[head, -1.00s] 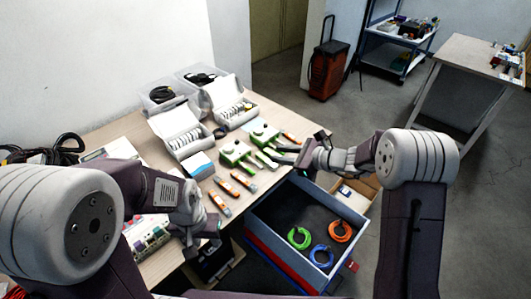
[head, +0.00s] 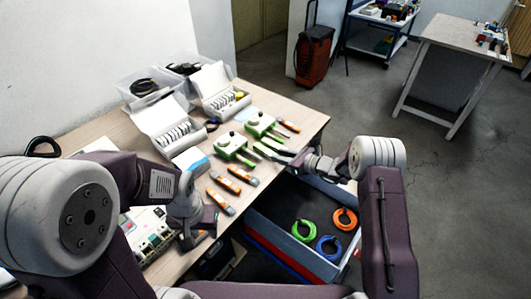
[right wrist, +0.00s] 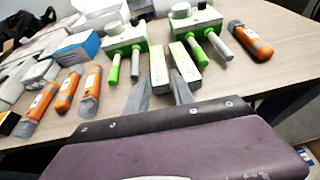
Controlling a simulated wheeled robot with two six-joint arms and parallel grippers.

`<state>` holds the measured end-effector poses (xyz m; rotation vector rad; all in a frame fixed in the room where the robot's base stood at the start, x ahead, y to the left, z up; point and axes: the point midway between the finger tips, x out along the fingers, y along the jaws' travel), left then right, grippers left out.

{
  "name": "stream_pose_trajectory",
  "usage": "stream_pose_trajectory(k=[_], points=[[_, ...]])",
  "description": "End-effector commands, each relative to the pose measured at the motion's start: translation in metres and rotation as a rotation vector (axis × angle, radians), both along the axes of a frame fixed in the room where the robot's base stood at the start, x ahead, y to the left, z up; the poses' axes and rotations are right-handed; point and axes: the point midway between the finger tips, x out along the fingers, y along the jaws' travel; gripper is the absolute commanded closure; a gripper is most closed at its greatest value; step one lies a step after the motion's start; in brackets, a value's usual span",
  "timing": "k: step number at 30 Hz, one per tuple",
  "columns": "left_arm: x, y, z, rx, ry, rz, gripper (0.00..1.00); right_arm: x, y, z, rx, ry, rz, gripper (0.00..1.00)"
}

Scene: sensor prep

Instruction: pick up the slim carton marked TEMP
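Two slim pale cartons with green ends lie side by side on the table in the right wrist view, one on the left (right wrist: 158,70) and one on the right (right wrist: 187,63). No TEMP marking is readable, so I cannot tell which carries it. In the head view the gripper partly covers the cartons. My left gripper (head: 200,231) hangs over the near table edge, its fingers apart and nothing visible in them.
Two green devices with white tops, left (right wrist: 125,37) and right (right wrist: 195,20), stand just behind the cartons. Orange tools (head: 231,179) lie left. Open white boxes (head: 166,128) stand farther back. A drawer (head: 262,222) with coloured rings is below the table edge.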

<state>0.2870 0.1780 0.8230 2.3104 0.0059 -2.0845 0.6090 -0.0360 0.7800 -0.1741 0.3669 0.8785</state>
Motion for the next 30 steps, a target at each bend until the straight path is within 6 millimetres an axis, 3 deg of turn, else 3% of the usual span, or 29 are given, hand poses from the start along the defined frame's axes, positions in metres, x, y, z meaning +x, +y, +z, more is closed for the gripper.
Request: stream_pose_trajectory(k=[10,18,21,22,30], points=[[0.000,0.000,-0.003,0.000,0.000,0.000,0.64,0.026,0.035,-0.015,-0.001,-0.001,0.002,0.71],[0.000,0.000,-0.003,0.000,0.000,0.000,0.64,0.030,0.039,-0.016,0.000,0.000,-0.001,0.71],[0.000,0.000,-0.003,0.000,0.000,0.000,0.64,0.030,0.039,-0.016,0.000,0.000,0.000,0.96],[0.000,0.000,-0.003,0.000,0.000,0.000,0.64,0.030,0.039,-0.016,0.000,0.000,0.000,1.00],[0.000,0.000,-0.003,0.000,0.000,0.000,0.64,0.030,0.039,-0.016,-0.001,-0.001,0.000,1.00]])
